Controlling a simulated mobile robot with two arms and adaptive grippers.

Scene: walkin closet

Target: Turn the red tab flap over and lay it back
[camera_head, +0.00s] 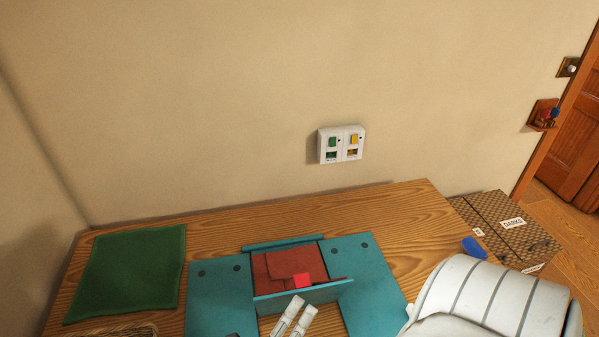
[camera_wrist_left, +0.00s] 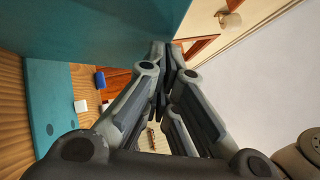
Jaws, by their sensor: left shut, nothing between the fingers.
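The red tab (camera_head: 303,280) shows bright red at the near side of a dark red flap (camera_head: 283,263). The flap lies in the recess of a teal holder (camera_head: 372,280), between its two low walls. The near wall hides the tab's lower part. In the left wrist view, my left gripper (camera_wrist_left: 164,52) is shut and empty, close beside a large teal face (camera_wrist_left: 100,28). The red tab cannot be made out in the wrist view. My right gripper is not in view.
A green cloth (camera_head: 130,272) lies left on the wooden desk (camera_head: 405,210). A white striped form (camera_head: 500,300) fills the lower right. A switch plate (camera_head: 341,145) is on the wall.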

